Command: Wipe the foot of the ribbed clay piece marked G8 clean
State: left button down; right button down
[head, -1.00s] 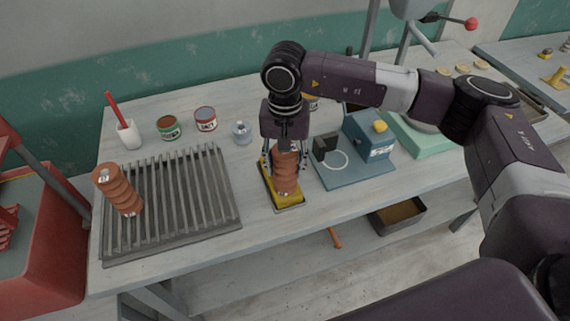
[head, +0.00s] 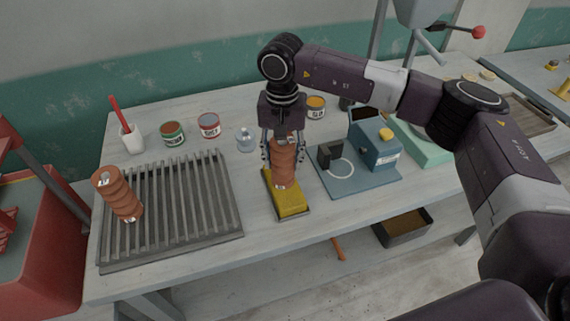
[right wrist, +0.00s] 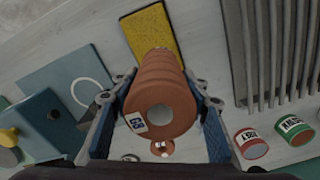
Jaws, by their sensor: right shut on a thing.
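The ribbed clay piece marked G8 (head: 284,163) is orange-brown and roughly upright, at the far end of a yellow sponge (head: 293,204) in a shallow dark tray. My right gripper (head: 284,147) is shut on it from above. In the right wrist view, the piece (right wrist: 162,82) sits between both fingers, its white G8 label (right wrist: 136,122) facing the camera, with the sponge (right wrist: 150,32) beyond. Its foot faces down and is hidden; I cannot tell whether it touches the sponge. My left gripper is not in view.
Another ribbed clay piece (head: 117,194) leans on the slatted rack (head: 228,222) at left. A blue stand (head: 345,183) with a white ring is close on the right. Glaze cans (head: 209,126) and a small glass jar (head: 245,139) stand behind. The table's front edge is near.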

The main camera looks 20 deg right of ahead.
jog(key=shift+w+a+b, duration=0.1)
jog(key=shift+w+b, duration=0.4)
jog(key=shift+w, duration=1.2)
jog(key=shift+s+b, duration=0.45)
jog(key=shift+s, duration=3.6)
jog(key=shift+w+b, duration=0.45)
jog(key=shift+w, duration=0.95)
jog(key=shift+w+b, duration=0.35)
jog(key=shift+w, duration=2.3)
jog(key=shift+s+d+b, duration=0.2)
jog(key=shift+s+b, duration=0.55)
jog(key=shift+s, duration=3.25)
jog(key=shift+w+a, duration=0.15)
jog(key=shift+w, duration=3.85)
jog(key=shift+r, duration=0.2)
